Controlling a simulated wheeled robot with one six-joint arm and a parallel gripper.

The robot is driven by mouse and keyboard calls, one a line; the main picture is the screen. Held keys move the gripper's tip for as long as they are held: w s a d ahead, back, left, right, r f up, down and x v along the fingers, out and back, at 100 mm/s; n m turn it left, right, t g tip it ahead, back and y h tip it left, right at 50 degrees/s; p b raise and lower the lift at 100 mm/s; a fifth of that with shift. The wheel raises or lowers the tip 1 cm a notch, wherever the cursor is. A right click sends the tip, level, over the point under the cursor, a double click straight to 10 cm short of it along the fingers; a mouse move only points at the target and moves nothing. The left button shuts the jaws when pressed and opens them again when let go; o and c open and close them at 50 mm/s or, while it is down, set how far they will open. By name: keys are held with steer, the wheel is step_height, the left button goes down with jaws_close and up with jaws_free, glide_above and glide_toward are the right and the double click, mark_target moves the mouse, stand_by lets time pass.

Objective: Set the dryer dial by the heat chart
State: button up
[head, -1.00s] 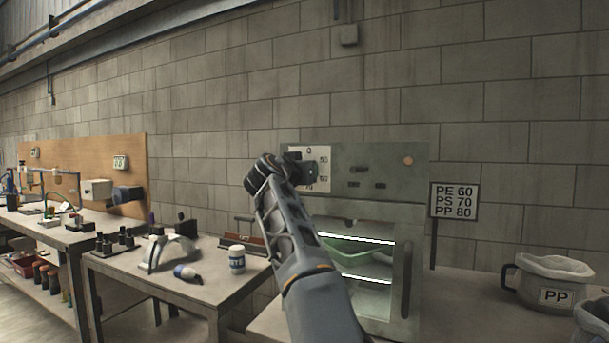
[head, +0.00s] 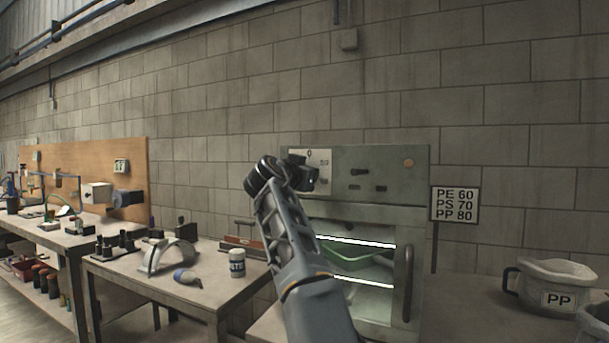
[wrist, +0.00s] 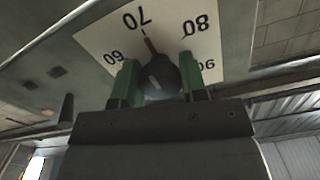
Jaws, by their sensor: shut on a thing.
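The dryer (head: 385,215) is a grey-green cabinet with a lit glass door and a scale plate (head: 322,158) at its upper left. In the wrist view the dark round dial (wrist: 160,78) sits on the white plate (wrist: 170,30). My gripper (wrist: 158,84) is shut on the dial, one green finger on each side. In the head view my gripper (head: 308,176) hides the dial and part of the plate. The heat chart (head: 455,205) reads PE 60, PS 70, PP 80.
A pale container (head: 545,284) labelled PP stands on the bench right of the dryer, with another partly cut off at the edge. A table (head: 205,292) at left holds a white jar (head: 237,263) and other items. The dryer's door handle (head: 407,282) is at its right.

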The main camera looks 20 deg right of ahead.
steer(key=o, duration=0.9)
steer(key=b+v, duration=0.4)
steer(key=v, duration=1)
steer(key=shift+w+d, duration=0.1)
